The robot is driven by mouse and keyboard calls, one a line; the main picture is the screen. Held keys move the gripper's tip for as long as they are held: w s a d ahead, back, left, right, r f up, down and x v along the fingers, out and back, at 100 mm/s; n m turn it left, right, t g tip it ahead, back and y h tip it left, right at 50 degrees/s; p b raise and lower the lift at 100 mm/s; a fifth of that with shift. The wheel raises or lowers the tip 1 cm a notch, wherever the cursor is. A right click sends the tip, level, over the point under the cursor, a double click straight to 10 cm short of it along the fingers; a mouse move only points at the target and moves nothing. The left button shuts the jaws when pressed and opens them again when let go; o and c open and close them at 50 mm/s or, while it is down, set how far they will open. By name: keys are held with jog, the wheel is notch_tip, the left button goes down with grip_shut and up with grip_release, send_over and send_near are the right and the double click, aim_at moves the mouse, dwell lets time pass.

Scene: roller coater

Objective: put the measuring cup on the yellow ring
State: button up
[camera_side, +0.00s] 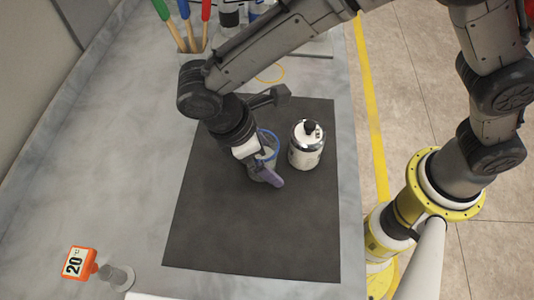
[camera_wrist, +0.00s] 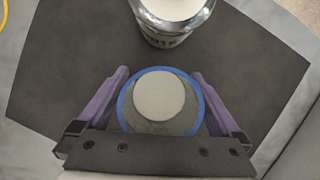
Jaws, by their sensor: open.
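The measuring cup (camera_wrist: 160,101) has a blue rim and a pale round inside. It stands on the dark mat, and in the side view (camera_side: 268,146) it is partly hidden by my gripper. My gripper (camera_wrist: 160,76) is open, with one purple finger on each side of the cup. A small gap shows between the fingers and the rim in the wrist view. The yellow ring (camera_side: 270,73) lies on the grey table beyond the mat's far edge, partly hidden by my arm. A piece of it shows at the wrist view's top left corner (camera_wrist: 4,14).
A silver and white can with a black knob (camera_side: 306,144) stands just right of the cup. The near part of the dark mat (camera_side: 255,235) is clear. An orange "20" display (camera_side: 79,262) is at the front left. Colored-handled tools (camera_side: 188,22) stand at the back.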

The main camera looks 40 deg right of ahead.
jog(key=shift+r, duration=0.1)
jog(key=v, duration=1.2)
